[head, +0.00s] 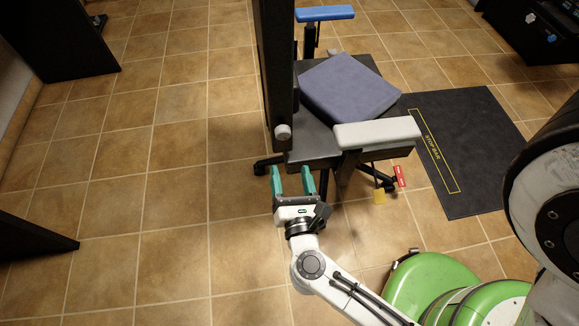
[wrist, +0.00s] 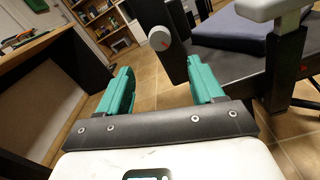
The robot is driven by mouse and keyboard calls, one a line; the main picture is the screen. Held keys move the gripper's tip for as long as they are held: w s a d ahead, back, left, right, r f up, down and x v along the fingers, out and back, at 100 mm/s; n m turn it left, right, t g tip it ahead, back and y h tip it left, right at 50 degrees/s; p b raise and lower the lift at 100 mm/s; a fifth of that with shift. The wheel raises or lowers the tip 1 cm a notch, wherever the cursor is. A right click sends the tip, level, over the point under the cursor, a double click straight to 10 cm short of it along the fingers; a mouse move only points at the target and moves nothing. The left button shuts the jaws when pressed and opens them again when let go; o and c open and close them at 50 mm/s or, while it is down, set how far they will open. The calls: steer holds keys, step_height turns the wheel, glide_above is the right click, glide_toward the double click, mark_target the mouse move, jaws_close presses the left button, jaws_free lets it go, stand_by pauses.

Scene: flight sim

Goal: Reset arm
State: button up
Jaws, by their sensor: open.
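My gripper (head: 292,182) has two teal fingers and is open, with nothing between them. In the head view it is near the middle, just in front of the chair (head: 310,146). My arm reaches it from the lower right. In the wrist view my gripper (wrist: 161,88) shows its fingers spread wide, with tiled floor visible between them. The chair's grey knob (wrist: 160,38) is beyond the fingers; it also shows in the head view (head: 283,132). I cannot tell whether the fingers touch the chair.
The chair has a blue cushion (head: 349,89), a white armrest (head: 377,134) and a tall dark back (head: 275,60). A black mat (head: 455,150) lies to the right. Tiled floor on the left is clear. Shelves (wrist: 100,15) stand far off.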

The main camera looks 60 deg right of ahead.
stand_by(0.6)
steer(key=w+a+r+n+t+y, duration=0.4)
steer(key=w+n+t+y, duration=0.25)
steer(key=n, duration=0.65)
steer(key=w+a+f+n+g+y, duration=0.25)
steer(key=a+n+y, duration=0.7)
steer(key=n, duration=0.85)
steer(key=s+d+f+n+g+y, duration=0.2)
steer(key=s+f+n+g, duration=0.3)
steer(key=n, duration=0.4)
steer(key=s+d+f+n+g+h, duration=0.2)
steer(key=s+d+n+g+h, duration=0.2)
steer(key=s+d+n+g, duration=0.6)
step_height(320, 180, up, 19)
steer(key=s+a+t+p, duration=0.1)
steer(key=p, duration=1.9)
steer(key=shift+a+m, duration=0.15)
steer(key=shift+m, duration=0.25)
